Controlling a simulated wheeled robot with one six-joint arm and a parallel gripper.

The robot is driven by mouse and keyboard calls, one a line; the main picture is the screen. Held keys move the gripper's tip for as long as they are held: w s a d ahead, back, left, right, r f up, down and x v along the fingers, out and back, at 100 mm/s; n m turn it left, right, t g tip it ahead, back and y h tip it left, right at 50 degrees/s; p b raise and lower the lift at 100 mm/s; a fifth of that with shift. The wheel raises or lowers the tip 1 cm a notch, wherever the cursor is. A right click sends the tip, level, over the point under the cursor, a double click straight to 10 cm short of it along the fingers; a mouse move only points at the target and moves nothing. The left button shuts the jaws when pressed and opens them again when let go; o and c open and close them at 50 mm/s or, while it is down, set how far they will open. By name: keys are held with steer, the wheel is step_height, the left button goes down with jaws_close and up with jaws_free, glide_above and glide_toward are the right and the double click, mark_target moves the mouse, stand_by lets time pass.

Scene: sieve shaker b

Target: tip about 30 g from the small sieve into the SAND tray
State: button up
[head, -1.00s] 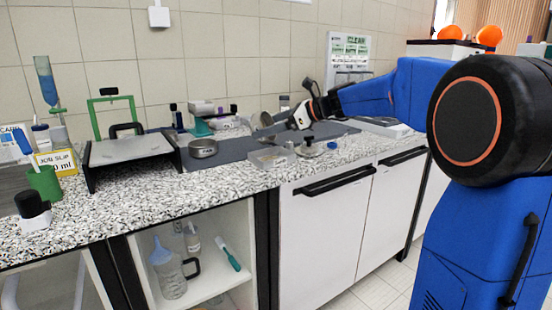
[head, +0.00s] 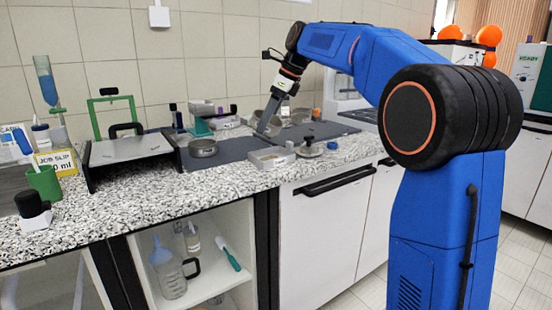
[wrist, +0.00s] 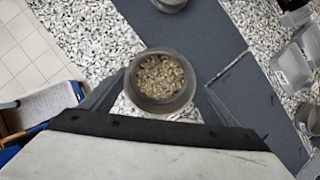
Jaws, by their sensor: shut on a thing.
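The small sieve (wrist: 160,107), a round grey metal cup, holds coarse tan grains and sits between my fingers in the wrist view. My gripper (wrist: 158,92) is shut on it. The rim looks roughly level. In the head view my gripper (head: 267,128) points down over the dark mat; the sieve is hard to make out there. A low clear-walled tray (head: 270,160) stands near the counter's front edge. No SAND label is readable, so I cannot tell which tray is that one.
A metal pan (head: 203,148) stands on the mat (head: 232,153) to the left. A jar-like item (head: 311,148) and a blue cap (head: 332,145) are right of the low tray. Clear trays (wrist: 291,68) line the right in the wrist view. A black-sided stand (head: 130,152) is farther left.

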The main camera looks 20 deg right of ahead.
steer(key=g+h, duration=0.1)
steer(key=h, duration=0.1)
steer(key=r+g+h, duration=0.1)
steer(key=h, duration=0.1)
steer(key=shift+w+r+g, duration=0.1)
steer(key=shift+r+g, duration=0.1)
steer(key=shift+g, duration=0.2)
steer(key=shift+r, duration=0.1)
